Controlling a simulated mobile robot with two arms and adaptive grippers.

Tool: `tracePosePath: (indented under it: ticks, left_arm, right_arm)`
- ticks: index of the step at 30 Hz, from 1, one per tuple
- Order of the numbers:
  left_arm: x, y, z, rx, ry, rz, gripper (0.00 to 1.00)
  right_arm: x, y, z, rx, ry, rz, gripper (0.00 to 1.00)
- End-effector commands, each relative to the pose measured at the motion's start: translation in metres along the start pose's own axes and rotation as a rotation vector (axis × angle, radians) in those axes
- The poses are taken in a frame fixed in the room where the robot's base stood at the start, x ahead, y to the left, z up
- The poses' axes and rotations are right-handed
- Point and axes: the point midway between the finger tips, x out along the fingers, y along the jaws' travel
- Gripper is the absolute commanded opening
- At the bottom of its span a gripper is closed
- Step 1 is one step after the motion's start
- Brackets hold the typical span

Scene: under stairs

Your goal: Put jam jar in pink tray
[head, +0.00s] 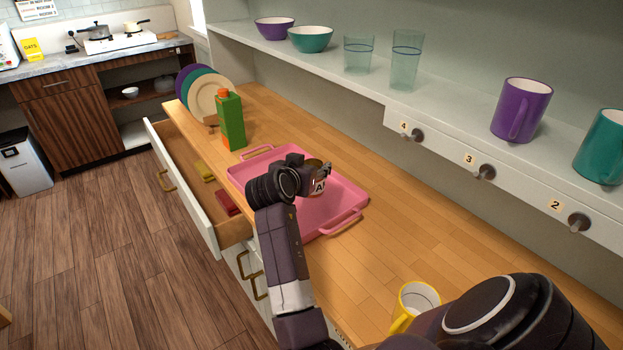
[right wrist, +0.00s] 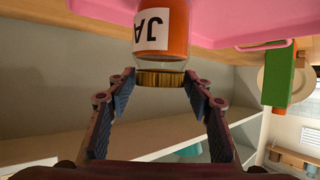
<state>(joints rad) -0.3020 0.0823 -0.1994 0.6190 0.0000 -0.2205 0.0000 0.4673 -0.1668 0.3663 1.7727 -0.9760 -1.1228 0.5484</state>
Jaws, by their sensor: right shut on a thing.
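The pink tray (head: 348,193) lies on the wooden counter, with a handle at each end. My right gripper (head: 317,168) is over the tray and shut on the jam jar (head: 319,186), which is partly hidden by the gripper in the head view. The right wrist view is upside down. It shows the orange jar (right wrist: 178,28) with a white label and its gold lid (right wrist: 161,78) between the fingers (right wrist: 160,88). The jar's base is cut off there, so I cannot tell whether it touches the tray. My left gripper is not in view.
A green carton (head: 232,122) and plates (head: 205,95) stand beyond the tray. A yellow mug (head: 418,298) is at the near end. An open drawer (head: 190,205) juts out at left. The shelf (head: 440,112) with cups and bowls overhangs at right. The counter right of the tray is clear.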

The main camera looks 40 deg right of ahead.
Motion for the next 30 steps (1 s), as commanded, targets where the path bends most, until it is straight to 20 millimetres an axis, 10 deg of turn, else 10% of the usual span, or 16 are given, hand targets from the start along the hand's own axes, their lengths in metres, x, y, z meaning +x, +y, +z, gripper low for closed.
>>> tracePosePath:
  ticks: [18,19,30]
  left_arm:
    - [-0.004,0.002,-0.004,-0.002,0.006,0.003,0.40]
    - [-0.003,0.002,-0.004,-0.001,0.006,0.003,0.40]
    - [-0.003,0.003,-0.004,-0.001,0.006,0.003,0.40]
  right_arm:
    - [0.017,-0.001,0.040,0.000,0.004,-0.001,0.00]
    - [0.018,0.000,0.042,-0.001,-0.001,0.000,0.49]
    - [0.017,0.000,0.042,-0.001,-0.001,-0.001,0.65]
